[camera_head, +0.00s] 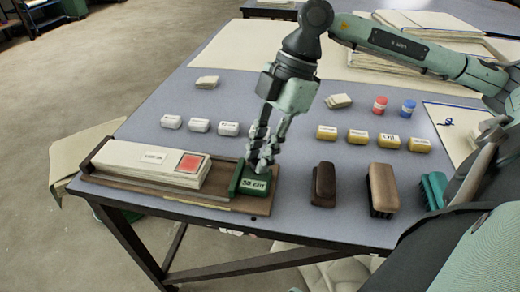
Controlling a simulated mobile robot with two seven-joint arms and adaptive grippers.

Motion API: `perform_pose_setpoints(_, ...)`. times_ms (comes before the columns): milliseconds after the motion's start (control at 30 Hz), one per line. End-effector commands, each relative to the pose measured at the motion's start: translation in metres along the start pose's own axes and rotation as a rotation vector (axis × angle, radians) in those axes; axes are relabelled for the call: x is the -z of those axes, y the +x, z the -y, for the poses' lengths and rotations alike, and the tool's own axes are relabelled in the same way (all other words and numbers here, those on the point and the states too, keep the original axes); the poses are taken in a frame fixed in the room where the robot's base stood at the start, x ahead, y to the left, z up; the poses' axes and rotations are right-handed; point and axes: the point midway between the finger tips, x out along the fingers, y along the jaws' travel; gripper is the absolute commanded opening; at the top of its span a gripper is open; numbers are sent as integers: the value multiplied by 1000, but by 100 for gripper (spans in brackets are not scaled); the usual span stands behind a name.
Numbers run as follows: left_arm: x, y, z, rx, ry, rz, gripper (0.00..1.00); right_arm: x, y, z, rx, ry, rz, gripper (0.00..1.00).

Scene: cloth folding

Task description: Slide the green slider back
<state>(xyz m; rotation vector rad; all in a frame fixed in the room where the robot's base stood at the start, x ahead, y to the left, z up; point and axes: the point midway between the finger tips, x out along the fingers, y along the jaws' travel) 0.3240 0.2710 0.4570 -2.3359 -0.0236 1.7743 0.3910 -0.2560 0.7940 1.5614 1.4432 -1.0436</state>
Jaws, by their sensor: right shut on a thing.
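The green slider (254,184), a block with a white label on its front, sits at the right end of a brown wooden tray (222,205) near the table's front edge. My right gripper (261,163) points down from above. Its fingers are closed on the top of the green slider and hide part of it. A long white stack (128,158) with a paper label and a red square patch (189,163) lies in the tray, left of the slider. My left gripper does not show.
White blocks (200,125) and yellow blocks (358,136) stand in rows behind. Two brushes (324,185) (382,188) and a teal brush (433,190) lie to the right. A red jar (380,104) and a blue jar (408,107) stand further back. The table (285,222) is bare just right of the tray.

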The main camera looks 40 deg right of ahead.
Motion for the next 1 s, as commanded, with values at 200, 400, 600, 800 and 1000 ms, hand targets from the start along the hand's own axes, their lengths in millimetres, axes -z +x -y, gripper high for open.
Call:
perform_pose_setpoints(200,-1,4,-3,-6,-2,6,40,-1,-1,0,2,0,4,0)
perform_pose_setpoints(400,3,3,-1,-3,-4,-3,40,-2,-1,1,4,1,7,0)
perform_pose_setpoints(600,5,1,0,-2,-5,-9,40,-1,0,1,2,1,4,41)
perform_pose_setpoints(800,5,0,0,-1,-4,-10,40,0,0,0,1,0,2,41)
perform_pose_setpoints(1000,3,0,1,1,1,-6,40,0,-11,-1,-2,1,2,41)
